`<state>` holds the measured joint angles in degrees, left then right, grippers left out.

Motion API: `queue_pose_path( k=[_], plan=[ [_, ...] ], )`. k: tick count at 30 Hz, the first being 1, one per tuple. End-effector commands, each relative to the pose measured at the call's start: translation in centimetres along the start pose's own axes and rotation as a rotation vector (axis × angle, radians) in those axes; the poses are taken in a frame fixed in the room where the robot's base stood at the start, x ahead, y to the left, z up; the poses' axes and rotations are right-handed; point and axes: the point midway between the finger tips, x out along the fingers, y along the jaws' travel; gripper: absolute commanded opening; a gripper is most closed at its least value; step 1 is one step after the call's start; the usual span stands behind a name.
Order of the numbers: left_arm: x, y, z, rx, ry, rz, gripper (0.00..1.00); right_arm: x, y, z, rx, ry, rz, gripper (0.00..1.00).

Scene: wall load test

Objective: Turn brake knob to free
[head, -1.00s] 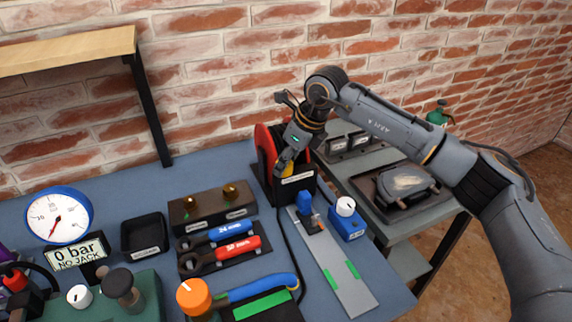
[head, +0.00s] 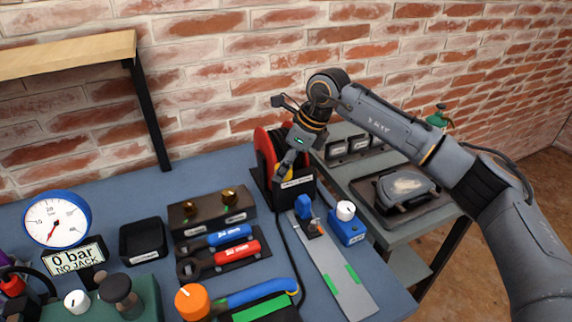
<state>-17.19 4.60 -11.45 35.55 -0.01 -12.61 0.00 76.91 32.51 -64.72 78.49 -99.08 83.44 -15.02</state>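A red reel (head: 264,146) in a black holder (head: 299,191) with a white label stands at the back right of the blue bench, against the brick wall. A small yellow part (head: 277,173), perhaps the brake knob, shows at the reel's front, mostly hidden by my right gripper. My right gripper (head: 285,170) points down at this yellow part, at or very near it. Its fingertips are too small and covered to show whether they are closed on it. A blue box with a white knob (head: 345,210) sits to the right of the reel's front. My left gripper is out of view.
A metal strip (head: 338,272) with a blue clamp lies in front of the reel. Blue and red wrenches (head: 237,250), a brown block with brass pegs (head: 212,207), a black tray (head: 142,241) and a gauge (head: 57,219) stand to the left. A grey side table (head: 392,226) adjoins at right.

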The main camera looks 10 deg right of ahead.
Motion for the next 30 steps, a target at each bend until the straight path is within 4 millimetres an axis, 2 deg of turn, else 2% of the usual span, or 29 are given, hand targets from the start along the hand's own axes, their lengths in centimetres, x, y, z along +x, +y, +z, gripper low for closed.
queue_pose_path(
  k=[9, 13, 17, 24, 30],
  plan=[
    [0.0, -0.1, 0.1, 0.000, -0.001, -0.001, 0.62, 0.0, 0.0, 0.0, 0.001, 0.000, 0.000, 0.62],
    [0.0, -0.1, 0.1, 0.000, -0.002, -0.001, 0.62, -0.9, -0.1, 0.1, 0.001, -0.002, -0.001, 0.62],
    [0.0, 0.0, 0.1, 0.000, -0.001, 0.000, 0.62, -3.0, -0.1, 0.1, 0.002, -0.003, -0.003, 0.62],
    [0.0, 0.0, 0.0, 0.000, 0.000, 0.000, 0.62, -8.2, -0.1, 0.0, 0.002, -0.003, -0.003, 0.62],
    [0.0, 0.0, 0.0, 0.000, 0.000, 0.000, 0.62, -11.1, 0.0, 0.0, 0.002, -0.001, -0.001, 0.62]
  ],
)
